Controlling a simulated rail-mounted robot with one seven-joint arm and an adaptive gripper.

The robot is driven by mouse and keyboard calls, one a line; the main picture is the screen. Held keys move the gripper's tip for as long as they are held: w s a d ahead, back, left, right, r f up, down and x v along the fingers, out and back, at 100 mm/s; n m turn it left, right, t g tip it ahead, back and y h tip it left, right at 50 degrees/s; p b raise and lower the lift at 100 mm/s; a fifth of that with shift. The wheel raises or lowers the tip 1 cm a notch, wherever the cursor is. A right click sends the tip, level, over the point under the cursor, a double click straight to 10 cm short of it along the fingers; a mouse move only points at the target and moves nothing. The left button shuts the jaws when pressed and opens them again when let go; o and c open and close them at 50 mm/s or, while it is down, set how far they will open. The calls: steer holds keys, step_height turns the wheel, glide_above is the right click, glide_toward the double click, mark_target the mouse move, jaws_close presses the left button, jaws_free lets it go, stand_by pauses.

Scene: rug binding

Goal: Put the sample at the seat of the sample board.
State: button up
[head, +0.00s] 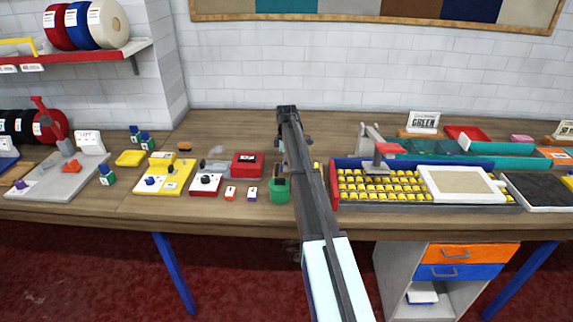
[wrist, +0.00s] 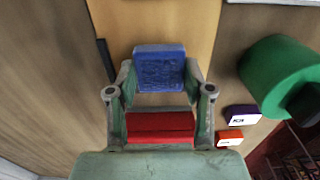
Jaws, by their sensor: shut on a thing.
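My gripper (wrist: 160,80) is shut on a blue textured block, the sample (wrist: 160,68), with a fingertip on either side of it. In the head view my gripper (head: 287,110) appears above the back half of the bench, and the sample is hidden there. A framed board of coloured panels (head: 340,19) on the back wall looks like a sample board, but I cannot tell if it is the task's board. A pale wooden band (wrist: 150,22) lies beyond the sample in the wrist view; I cannot tell if it is a board or bench top.
A red box (head: 248,165), a green cylinder (head: 279,190), and purple (head: 252,194) and orange (head: 230,193) labelled blocks stand left of my arm. A tray of yellow pieces (head: 380,186) and a cream panel (head: 462,185) lie right. Bare bench shows behind the red box.

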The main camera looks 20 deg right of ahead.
steer(key=shift+f, duration=0.6)
steer(key=o, duration=1)
steer(key=shift+f, duration=0.1)
steer(key=shift+o, duration=0.2)
step_height(320, 180, up, 12)
steer(key=b, duration=0.2)
steer(key=shift+b, duration=0.4)
